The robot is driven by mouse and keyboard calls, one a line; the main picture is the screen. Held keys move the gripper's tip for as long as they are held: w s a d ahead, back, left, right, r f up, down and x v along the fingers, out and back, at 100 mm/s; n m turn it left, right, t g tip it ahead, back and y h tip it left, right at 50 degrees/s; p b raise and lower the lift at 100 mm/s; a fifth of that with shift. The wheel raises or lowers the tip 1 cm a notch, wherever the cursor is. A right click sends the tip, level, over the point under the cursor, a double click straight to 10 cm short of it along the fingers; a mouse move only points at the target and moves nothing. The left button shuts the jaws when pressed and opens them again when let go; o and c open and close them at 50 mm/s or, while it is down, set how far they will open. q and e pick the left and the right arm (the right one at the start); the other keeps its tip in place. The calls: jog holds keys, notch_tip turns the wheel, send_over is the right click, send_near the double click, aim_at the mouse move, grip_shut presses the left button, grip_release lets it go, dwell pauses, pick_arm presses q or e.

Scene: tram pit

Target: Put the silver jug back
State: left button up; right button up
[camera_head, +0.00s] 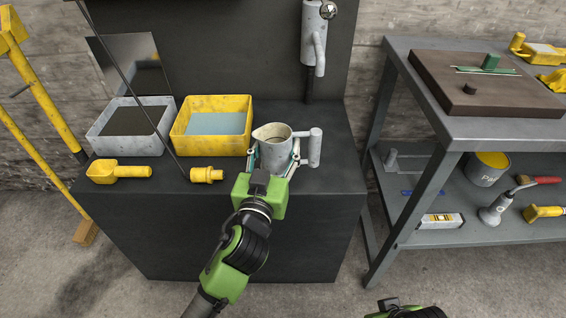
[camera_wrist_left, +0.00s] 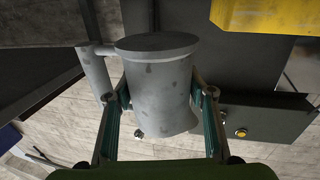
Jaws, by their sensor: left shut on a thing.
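The silver jug (camera_head: 272,151) is a grey metal jug with a spout at left and a handle at right. It looks upright in the head view, at the front right of the dark bench (camera_head: 215,260). My left gripper (camera_head: 274,162) is shut around the jug's body from the front. In the left wrist view the jug (camera_wrist_left: 158,90) sits between the two fingers (camera_wrist_left: 160,110), its handle at left. The gripper hides the jug's lower part in the head view, so I cannot tell whether it touches the bench.
A yellow tray (camera_head: 246,102) and a grey tray (camera_head: 92,133) stand left of the jug. A yellow scoop (camera_head: 105,172) and a yellow fitting (camera_head: 206,175) lie in front of them. A grey pipe (camera_head: 313,40) hangs above. A grey shelf table (camera_head: 462,129) stands at right.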

pick_arm(q)
jog(key=shift+w+d+f+b, duration=0.25)
jog(key=shift+w+f, duration=0.2)
jog(key=shift+f, duration=0.15)
jog(key=shift+w+d+f+b, duration=0.2)
jog(key=shift+w+f, duration=0.2)
jog(key=shift+f, duration=0.2)
jog(key=shift+w+d+f, duration=0.1)
jog(key=shift+w+f, duration=0.3)
jog(key=shift+f, duration=0.05)
jog(key=f+b, duration=0.1)
jog(key=f, duration=0.2)
jog(key=shift+w+d+f+b, duration=0.1)
jog(key=shift+w+d+b, duration=0.1)
jog(key=shift+w+b, duration=0.2)
jog(key=shift+f, duration=0.2)
pick_arm(e)
jog(key=shift+w+a+r+t, duration=0.25)
jog(key=shift+w+t, duration=0.15)
jog(key=shift+w, duration=0.2)
jog(key=shift+w+a+r+t, duration=0.2)
jog(key=shift+w+t, duration=0.2)
jog(key=shift+w, duration=0.2)
jog(key=shift+w, duration=0.2)
pick_arm(q)
jog(key=o, duration=1.2)
pick_arm(e)
jog(key=shift+w+a+r+t, duration=0.1)
jog(key=shift+w+r+t, duration=0.15)
jog(key=shift+w, duration=0.2)
